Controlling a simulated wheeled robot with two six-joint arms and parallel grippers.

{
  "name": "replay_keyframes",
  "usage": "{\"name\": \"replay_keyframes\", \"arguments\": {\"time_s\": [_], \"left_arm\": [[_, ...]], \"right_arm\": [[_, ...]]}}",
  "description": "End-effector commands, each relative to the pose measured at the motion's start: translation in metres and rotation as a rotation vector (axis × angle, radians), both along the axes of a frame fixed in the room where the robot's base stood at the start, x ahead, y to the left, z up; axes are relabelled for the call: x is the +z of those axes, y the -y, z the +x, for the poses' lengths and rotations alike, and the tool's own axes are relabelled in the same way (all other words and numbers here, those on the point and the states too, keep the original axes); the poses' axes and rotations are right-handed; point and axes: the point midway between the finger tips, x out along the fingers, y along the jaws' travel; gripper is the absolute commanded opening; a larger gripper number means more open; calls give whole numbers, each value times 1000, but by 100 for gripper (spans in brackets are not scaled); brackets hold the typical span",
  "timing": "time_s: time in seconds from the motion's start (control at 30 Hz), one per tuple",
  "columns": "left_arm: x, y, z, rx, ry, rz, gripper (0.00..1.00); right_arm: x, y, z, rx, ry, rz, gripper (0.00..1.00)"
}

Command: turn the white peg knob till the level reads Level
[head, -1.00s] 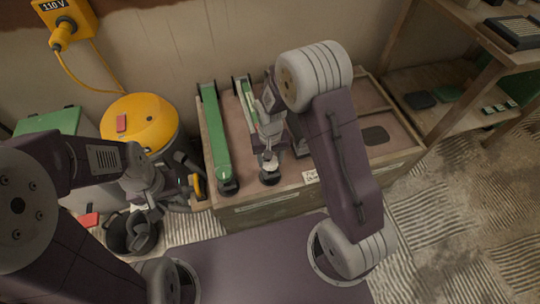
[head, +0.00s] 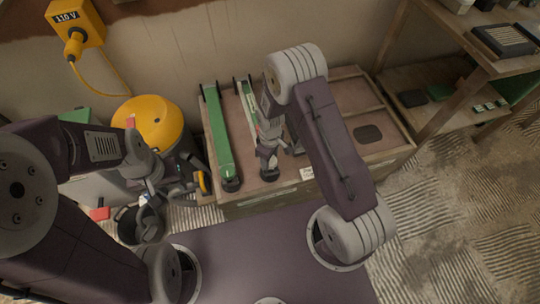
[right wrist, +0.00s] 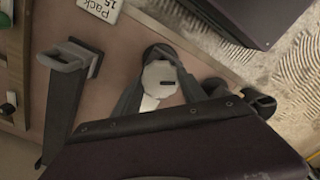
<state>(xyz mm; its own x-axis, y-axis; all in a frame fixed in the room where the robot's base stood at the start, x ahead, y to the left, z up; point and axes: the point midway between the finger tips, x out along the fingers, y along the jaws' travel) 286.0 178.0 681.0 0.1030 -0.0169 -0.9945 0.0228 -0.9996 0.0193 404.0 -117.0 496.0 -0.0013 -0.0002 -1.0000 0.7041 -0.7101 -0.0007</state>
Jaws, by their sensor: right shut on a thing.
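The white peg knob (right wrist: 159,76) shows in the right wrist view, with a dark round base behind it. My right gripper (right wrist: 160,88) is shut on it, one grey finger on each side. I cannot make out any level reading. My left gripper (head: 172,190) hangs left of the bench; its jaw opening is unclear.
The wooden bench (head: 270,205) has a paper label (head: 307,173) on its front edge. A yellow-topped drum (head: 152,122) and a dark bucket (head: 139,226) stand at left. Wooden shelves (head: 450,105) stand at right. The patterned floor at lower right is clear.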

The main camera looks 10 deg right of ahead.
Motion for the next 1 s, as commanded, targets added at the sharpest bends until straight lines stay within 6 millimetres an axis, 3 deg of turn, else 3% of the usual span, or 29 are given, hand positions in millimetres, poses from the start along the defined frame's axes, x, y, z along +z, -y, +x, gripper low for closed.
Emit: {"name": "replay_keyframes", "arguments": {"time_s": [0.33, 0.87, 0.9, 0.93, 1.0], "left_arm": [[10, 0, 0, 0, 0, 0, 36], [10, 0, 0, 0, 0, 0, 36], [10, 0, 0, 0, 0, 0, 36], [10, 0, 0, 0, 0, 0, 36], [10, 0, 0, 0, 0, 0, 36]], "right_arm": [[1, 0, 1, 117, 4, 1, 9], [1, 0, 2, 135, 5, 1, 9], [1, 0, 2, 135, 5, 1, 60], [1, 0, 2, 135, 5, 1, 69], [0, 0, 1, 135, 4, 1, 71]]}}
